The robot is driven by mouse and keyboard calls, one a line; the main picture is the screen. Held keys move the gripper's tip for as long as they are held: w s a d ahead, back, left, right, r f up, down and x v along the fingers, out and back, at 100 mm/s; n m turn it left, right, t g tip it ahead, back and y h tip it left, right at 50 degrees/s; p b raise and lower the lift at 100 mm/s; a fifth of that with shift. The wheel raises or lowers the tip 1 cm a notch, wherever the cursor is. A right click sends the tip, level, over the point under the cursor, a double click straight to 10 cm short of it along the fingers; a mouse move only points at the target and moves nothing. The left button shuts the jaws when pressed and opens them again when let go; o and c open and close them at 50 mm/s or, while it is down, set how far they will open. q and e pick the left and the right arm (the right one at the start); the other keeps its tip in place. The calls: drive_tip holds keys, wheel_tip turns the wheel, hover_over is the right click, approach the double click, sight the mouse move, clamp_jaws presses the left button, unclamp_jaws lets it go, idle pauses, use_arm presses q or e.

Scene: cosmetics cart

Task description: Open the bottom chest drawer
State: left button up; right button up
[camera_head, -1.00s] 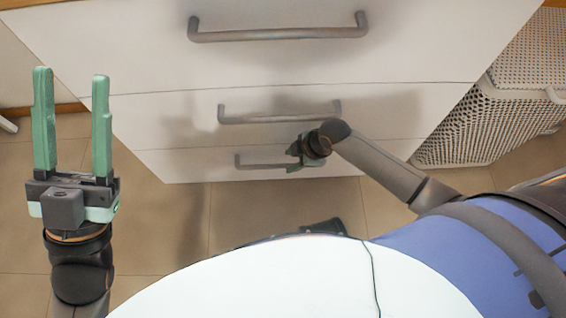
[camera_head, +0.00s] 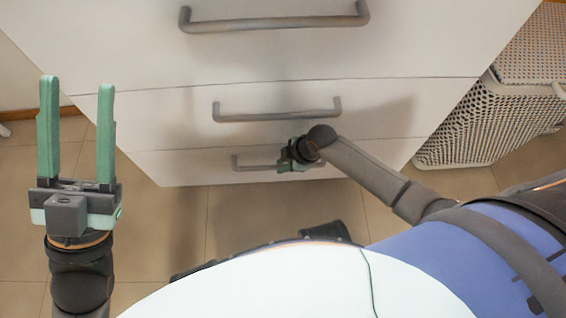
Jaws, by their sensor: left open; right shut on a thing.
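The white chest (camera_head: 120,40) fills the upper middle of the head view, with three drawers and grey bar handles. The bottom drawer (camera_head: 190,170) is the lowest front, and its handle (camera_head: 250,167) shows only at its left part. My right gripper (camera_head: 290,160) is shut on the right part of that handle, and its wrist hides the rest. I see no clear gap around the bottom drawer. My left gripper (camera_head: 77,135) is open and empty, fingers pointing up, to the left of the chest.
The middle handle (camera_head: 277,115) and top handle (camera_head: 275,23) are above my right gripper. A perforated light hamper (camera_head: 480,130) stands to the right of the chest. Bare tiled floor (camera_head: 150,225) lies in front of the chest.

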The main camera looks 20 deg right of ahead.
clamp_jaws()
idle(0.8)
use_arm(q)
drive_tip(key=shift+r, duration=0.1)
use_arm(e)
drive_tip(key=shift+s, duration=0.15)
